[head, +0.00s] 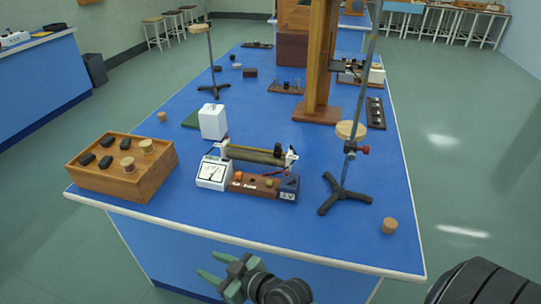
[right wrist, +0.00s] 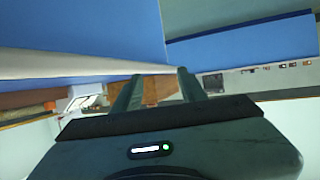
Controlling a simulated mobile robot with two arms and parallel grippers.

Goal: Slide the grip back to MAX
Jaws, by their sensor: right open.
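A rheostat-like slider (head: 250,155), a long dark cylinder on a frame with pale end posts, lies across the near middle of the blue bench. A small dark grip (head: 277,150) seems to sit near its right end; MAX markings are too small to read. In front are a white meter (head: 213,172) and a brown terminal board (head: 252,184). My right gripper (head: 208,266) is open and empty, low in front of the bench's near edge, well apart from the slider. Its two fingers also show in the right wrist view (right wrist: 158,80). My left gripper is out of view.
A wooden box (head: 150,180) with dark and corked pieces stands left on the bench (head: 300,232). A clamp stand (head: 345,195) with a tripod foot stands right of the slider, a white block (head: 212,121) behind it. A cork (head: 390,226) lies near right.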

